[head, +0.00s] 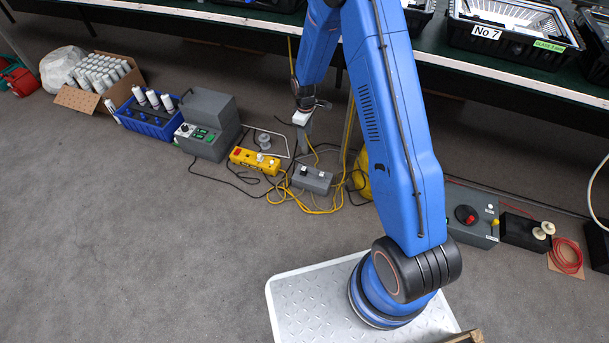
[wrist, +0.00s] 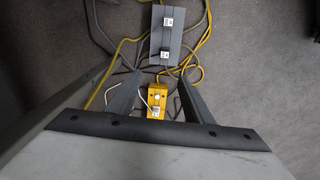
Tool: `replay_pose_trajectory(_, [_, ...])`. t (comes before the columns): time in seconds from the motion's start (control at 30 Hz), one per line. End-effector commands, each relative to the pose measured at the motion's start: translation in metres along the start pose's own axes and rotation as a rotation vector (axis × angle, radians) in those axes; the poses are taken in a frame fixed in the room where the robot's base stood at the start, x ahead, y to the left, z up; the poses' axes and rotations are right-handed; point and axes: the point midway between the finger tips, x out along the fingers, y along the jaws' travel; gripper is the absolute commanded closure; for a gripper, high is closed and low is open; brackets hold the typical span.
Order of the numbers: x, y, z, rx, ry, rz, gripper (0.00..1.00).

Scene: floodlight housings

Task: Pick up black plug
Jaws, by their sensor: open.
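A black plug (head: 304,171) stands on the grey socket box (head: 314,182) on the floor. In the wrist view the grey box (wrist: 158,42) carries two small dark pieces with white marks, one at its near end (wrist: 166,55) and one farther up (wrist: 168,18). I cannot tell for sure which is the black plug. My gripper (head: 304,133) hangs above the floor, close to the box in the picture. In the wrist view its two fingers (wrist: 157,88) are spread with nothing held. The box lies beyond the fingertips, apart from them.
A yellow socket box (head: 255,161) with a white plug lies left of the grey box. Yellow and black cables loop around both. A grey control unit (head: 207,125) and a blue crate (head: 150,122) stand farther left. The bench edge (head: 515,80) runs overhead behind. Floor in front is clear.

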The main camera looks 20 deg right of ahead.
Motion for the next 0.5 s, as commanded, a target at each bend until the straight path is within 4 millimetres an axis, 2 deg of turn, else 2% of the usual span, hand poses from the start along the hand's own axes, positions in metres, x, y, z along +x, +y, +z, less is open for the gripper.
replay_pose_trajectory(0.03, [0.015, -0.001, -0.001, -0.013, -0.006, -0.007, 0.53])
replay_pose_trajectory(0.13, [0.036, 0.0, -0.004, -0.036, -0.012, -0.013, 0.53])
replay_pose_trajectory(0.37, [0.058, -0.001, -0.005, -0.055, -0.016, -0.017, 0.53])
replay_pose_trajectory(0.5, [0.077, -0.002, -0.004, -0.055, -0.018, -0.019, 0.53])
